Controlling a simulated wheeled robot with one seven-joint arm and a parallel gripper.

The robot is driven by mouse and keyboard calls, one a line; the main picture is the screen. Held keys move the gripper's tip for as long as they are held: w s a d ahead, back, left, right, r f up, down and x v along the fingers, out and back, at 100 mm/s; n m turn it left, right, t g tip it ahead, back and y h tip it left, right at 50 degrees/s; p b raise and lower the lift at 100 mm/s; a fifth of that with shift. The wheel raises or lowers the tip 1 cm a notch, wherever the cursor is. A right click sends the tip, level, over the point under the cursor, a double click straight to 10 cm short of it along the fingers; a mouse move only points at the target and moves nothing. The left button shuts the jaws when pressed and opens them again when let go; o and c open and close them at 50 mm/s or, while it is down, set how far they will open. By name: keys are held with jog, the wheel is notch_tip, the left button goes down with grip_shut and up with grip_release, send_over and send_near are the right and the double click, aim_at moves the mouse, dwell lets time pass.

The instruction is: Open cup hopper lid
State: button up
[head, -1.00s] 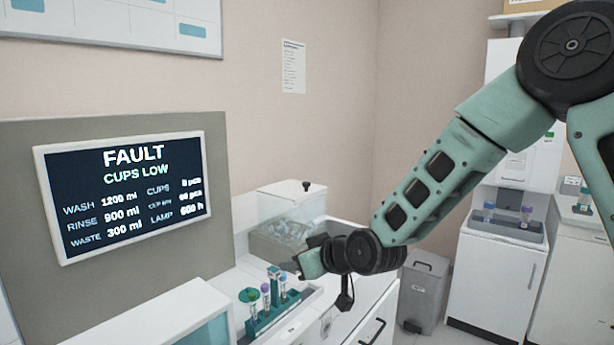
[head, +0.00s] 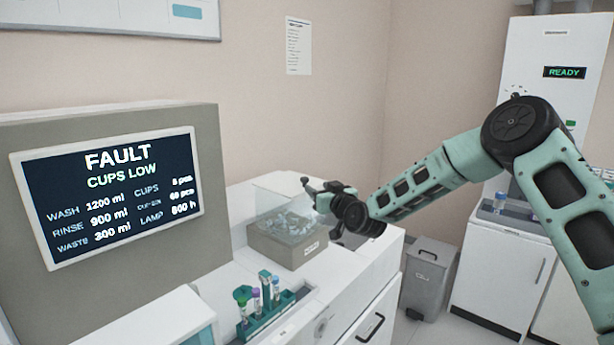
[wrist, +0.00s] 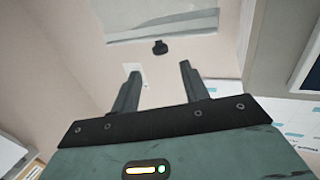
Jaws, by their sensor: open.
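The cup hopper (head: 288,246) is a beige box with clear upper walls and a pile of small clear cups inside, standing on the white counter. Its clear lid (head: 272,188) looks closed and carries a small black knob (head: 305,181). In the wrist view the knob (wrist: 160,47) shows just beyond and between my fingertips, with the pale lid (wrist: 165,22) behind it. My gripper (head: 314,190) is at the lid's right side, close to the knob. Its two fingers (wrist: 158,68) are spread with nothing between them. Whether a finger touches the lid cannot be told.
A teal rack (head: 265,307) with several capped tubes stands in front of the hopper. A screen (head: 110,195) reading FAULT, CUPS LOW is at left. A grey bin (head: 428,275) stands on the floor at right. The space above the hopper is clear.

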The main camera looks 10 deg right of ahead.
aim_at(306, 180)
jog(key=p+x, duration=0.2)
jog(key=x, duration=0.6)
jog(key=shift+w+a+p, duration=0.1)
jog(key=shift+w+p, duration=0.05)
jog(key=shift+p, duration=0.15)
grip_shut()
jog(key=shift+r, duration=0.1)
